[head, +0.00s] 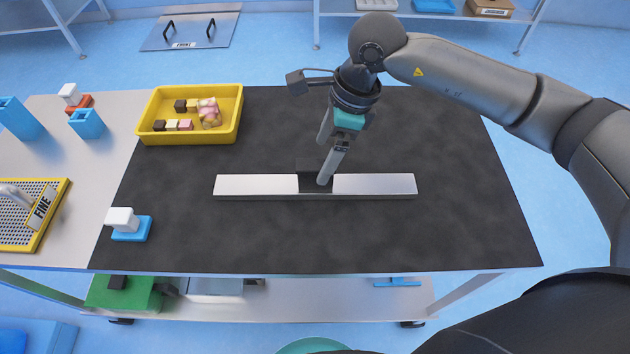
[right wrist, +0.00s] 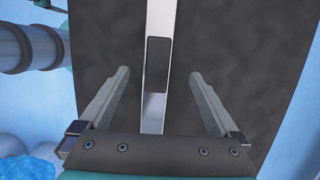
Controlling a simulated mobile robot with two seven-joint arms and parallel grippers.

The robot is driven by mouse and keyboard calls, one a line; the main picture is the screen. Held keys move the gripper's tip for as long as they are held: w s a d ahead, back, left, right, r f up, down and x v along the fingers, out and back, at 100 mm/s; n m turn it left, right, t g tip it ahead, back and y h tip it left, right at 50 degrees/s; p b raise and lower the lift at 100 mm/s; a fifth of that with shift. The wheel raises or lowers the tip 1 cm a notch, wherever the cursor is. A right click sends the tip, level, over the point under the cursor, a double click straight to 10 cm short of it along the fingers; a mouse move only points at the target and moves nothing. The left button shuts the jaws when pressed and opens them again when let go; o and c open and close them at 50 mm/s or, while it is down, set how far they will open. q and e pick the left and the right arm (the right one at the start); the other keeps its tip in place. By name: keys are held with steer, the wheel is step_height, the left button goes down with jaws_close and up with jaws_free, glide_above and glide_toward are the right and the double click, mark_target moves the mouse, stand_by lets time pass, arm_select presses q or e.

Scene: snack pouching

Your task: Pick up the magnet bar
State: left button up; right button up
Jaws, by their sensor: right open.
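The magnet bar (head: 375,184) is a long silver bar with a black block at its middle. It lies left to right on the black mat in the head view. It also shows in the right wrist view (right wrist: 153,112), running up the picture with its dark middle part between my fingers. My right gripper (head: 325,180) points down at the bar's middle in the head view. It is open, with one finger on each side of the bar in the right wrist view (right wrist: 160,75); I see gaps between the fingers and the bar. My left gripper is not in view.
A yellow tray (head: 149,138) with small sweets stands at the mat's back left. A white-topped blue stamp-like piece (head: 130,232) stands at the front left. A yellow-framed grate marked FINE (head: 52,213) lies further left. The black mat (head: 450,220) is clear right of the bar.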

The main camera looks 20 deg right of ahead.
mark_target(310, 179)
steer(key=x, duration=0.2)
steer(key=shift+a+f, duration=0.1)
steer(key=shift+f, duration=0.25)
steer(key=shift+a+b+x, duration=0.2)
steer(key=shift+b+x, duration=0.2)
steer(key=shift+x, duration=2.5)
steer(key=shift+s, duration=0.1)
steer(key=shift+c, duration=0.4)
jaws_close()
steer(key=shift+r, duration=0.1)
steer(key=shift+r, duration=0.1)
